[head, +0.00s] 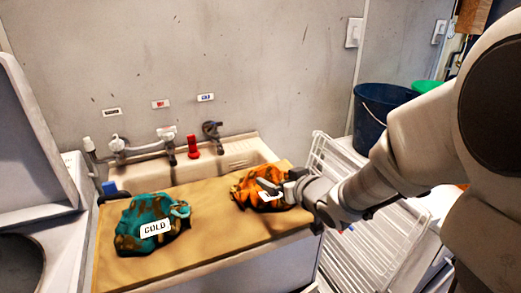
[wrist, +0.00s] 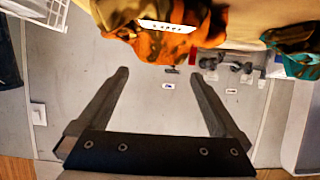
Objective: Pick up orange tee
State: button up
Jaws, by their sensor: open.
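The orange tee (head: 247,191) is a crumpled orange and dark bundle on the right part of the tan board over the sink, with a white tag on it. It also shows at the top of the wrist view (wrist: 155,48). My gripper (head: 268,186) is at the tee's right side in the head view and covers part of it. In the wrist view my gripper (wrist: 158,73) is open, its two fingers wide apart and nothing between them; the tee lies just beyond the fingertips. Whether they touch it I cannot tell.
A teal bundle tagged COLD (head: 140,220) lies on the left of the tan board (head: 205,235). Taps and a red bottle (head: 193,146) stand behind by the sink (head: 235,155). A white wire rack (head: 340,175) and a blue bucket (head: 375,115) are at the right.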

aim_at(264, 171)
jog(key=b+x, duration=0.1)
jog(key=x, duration=0.6)
jog(key=shift+w+a, duration=0.15)
grip_shut()
dwell(0.4)
